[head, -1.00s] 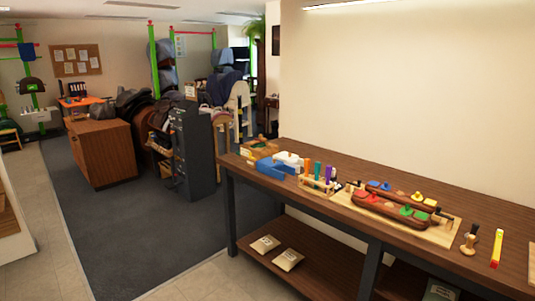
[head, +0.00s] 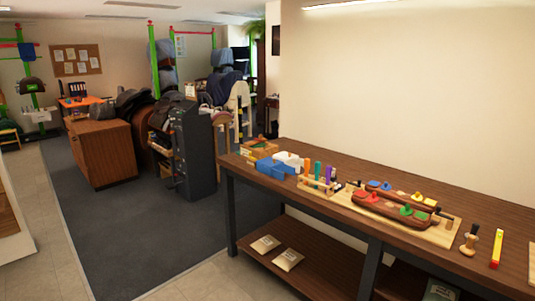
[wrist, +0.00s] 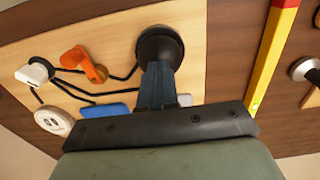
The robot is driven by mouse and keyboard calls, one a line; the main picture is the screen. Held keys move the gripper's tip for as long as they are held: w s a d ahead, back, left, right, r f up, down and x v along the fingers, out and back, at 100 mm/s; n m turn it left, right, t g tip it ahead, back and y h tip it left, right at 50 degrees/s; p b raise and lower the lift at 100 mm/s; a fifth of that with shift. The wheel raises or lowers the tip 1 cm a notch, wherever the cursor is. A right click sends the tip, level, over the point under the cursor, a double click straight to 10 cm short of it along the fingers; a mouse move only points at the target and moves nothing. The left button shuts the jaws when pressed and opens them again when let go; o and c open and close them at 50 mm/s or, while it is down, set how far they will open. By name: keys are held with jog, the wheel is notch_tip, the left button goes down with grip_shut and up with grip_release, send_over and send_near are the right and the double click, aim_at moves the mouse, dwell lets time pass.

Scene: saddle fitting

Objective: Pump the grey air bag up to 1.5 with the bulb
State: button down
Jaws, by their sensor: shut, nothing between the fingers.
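In the wrist view my gripper (wrist: 160,70) is shut, with its fingertips at the near edge of a round black knob-like thing, which looks like the bulb (wrist: 160,40). I cannot tell whether they touch it. The bulb sits on a pale wooden board (wrist: 125,30). Black tubes run from near it to an orange lever (wrist: 85,65) and a white fitting (wrist: 33,73). A round white dial (wrist: 53,120) lies near the left; its reading is too small to make out. A blue piece (wrist: 105,110) is partly hidden. I cannot clearly pick out the grey air bag.
A yellow and red stick (wrist: 268,55) lies right of the board; it also shows in the head view (head: 497,248). A wood-handled tool (head: 470,239) stands beside it on the bench.

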jog(key=shift+f, duration=0.95)
jog(key=shift+r, duration=1.7)
jog(key=shift+f, duration=0.2)
jog(key=shift+f, duration=1.5)
jog(key=shift+r, duration=1.7)
